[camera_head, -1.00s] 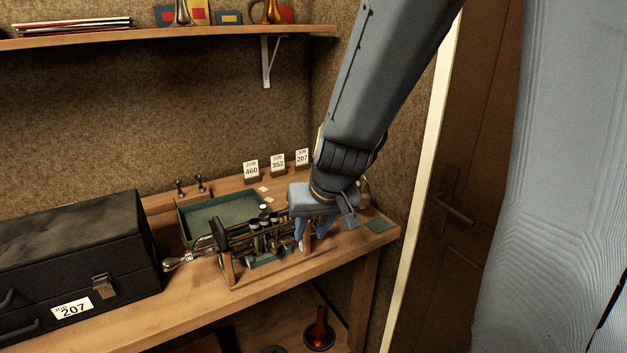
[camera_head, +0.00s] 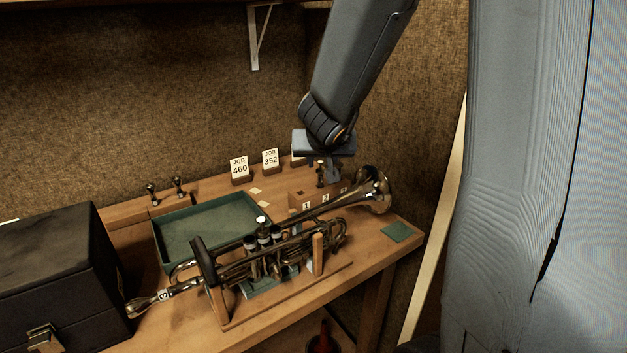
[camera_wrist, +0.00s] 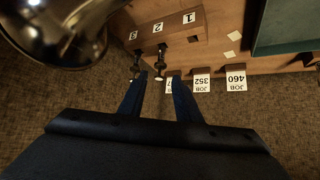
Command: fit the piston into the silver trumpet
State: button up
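The silver trumpet (camera_head: 290,245) lies on its side-on wooden stand (camera_head: 225,310), with its bell (camera_head: 375,190) to the right and its valve caps (camera_head: 263,238) up. The bell also shows at the top left of the wrist view (camera_wrist: 60,28). Behind the trumpet is a wooden block (camera_head: 308,202) numbered 1, 2 and 3. In the wrist view, one piston (camera_wrist: 160,62) stands at number 2 and another (camera_wrist: 136,66) at number 3. My gripper (camera_wrist: 160,78) is open above the block, with the number 2 piston's top between its fingertips in that view. I cannot tell if they touch.
A green-lined tray (camera_head: 157,250) lies left of the block. Job cards 460 (camera_head: 239,168) and 352 (camera_head: 270,159) stand at the back; a third is partly hidden. A black case (camera_head: 60,275) fills the left. A green square (camera_head: 397,232) lies at the right corner.

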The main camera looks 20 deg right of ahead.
aim_at(320, 165)
jog(key=b+x, duration=0.3)
jog(key=x, duration=0.5)
jog(key=shift+w+d+r, duration=0.1)
jog(key=shift+w+r, duration=0.05)
jog(key=shift+r, duration=0.05)
grip_shut()
